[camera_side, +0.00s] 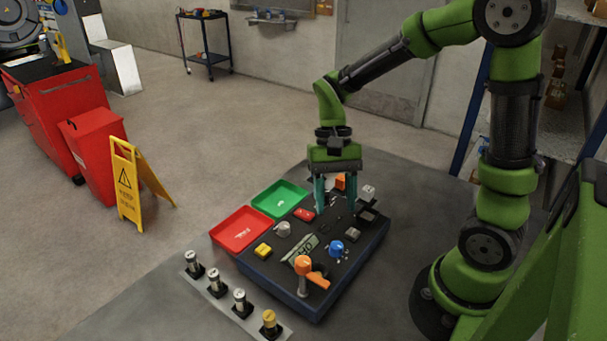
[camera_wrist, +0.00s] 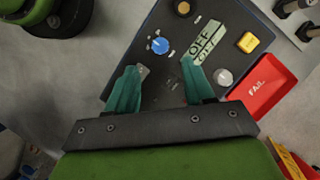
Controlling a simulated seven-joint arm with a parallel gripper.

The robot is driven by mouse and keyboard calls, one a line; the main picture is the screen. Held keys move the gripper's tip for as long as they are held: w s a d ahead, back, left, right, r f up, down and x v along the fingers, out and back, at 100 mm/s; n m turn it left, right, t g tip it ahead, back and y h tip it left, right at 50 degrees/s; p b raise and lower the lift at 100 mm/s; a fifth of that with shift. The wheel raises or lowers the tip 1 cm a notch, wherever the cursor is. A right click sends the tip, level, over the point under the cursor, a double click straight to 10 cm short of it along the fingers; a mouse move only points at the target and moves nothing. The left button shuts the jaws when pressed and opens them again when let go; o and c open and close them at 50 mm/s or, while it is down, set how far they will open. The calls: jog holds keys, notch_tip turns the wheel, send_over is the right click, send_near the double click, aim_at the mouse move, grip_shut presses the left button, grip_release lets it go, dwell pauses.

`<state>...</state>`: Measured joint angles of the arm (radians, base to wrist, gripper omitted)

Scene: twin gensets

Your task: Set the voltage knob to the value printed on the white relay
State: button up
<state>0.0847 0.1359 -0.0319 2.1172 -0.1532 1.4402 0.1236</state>
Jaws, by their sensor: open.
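My gripper (camera_side: 334,207) is open and empty, pointing down over the back part of the dark panel (camera_side: 268,267). In the wrist view its teal fingers (camera_wrist: 163,66) stand apart. A blue knob (camera_side: 336,248) with a white mark sits on the panel in front of the gripper; the wrist view shows it just beyond the fingertips (camera_wrist: 160,46). A pale grey-white block (camera_side: 368,192), perhaps the white relay, stands at the panel's back right. Its print is too small to read. I cannot tell which knob is voltage.
A yellow button (camera_side: 262,250), a red piece (camera_side: 304,214) and an orange-topped part (camera_side: 341,181) crowd the panel. Red (camera_side: 240,231) and green (camera_side: 280,198) trays lie left of it. Several cylindrical parts (camera_side: 240,300) stand on a strip at the front left.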

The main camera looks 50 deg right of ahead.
aim_at(337, 245)
jog(key=x, duration=0.8)
jog(key=shift+f, duration=0.25)
grip_shut()
jog(key=n, duration=0.2)
jog(key=n+h, duration=0.1)
jog(key=n, duration=0.1)
jog(key=shift+a+n+g+h, duration=0.15)
jog(key=shift+n+g+h, duration=0.15)
jog(key=shift+g, duration=0.1)
jog(key=shift+w+a+n+h, duration=0.1)
jog(key=shift+n+h, duration=0.7)
jog(key=shift+n, duration=1.4)
grip_release()
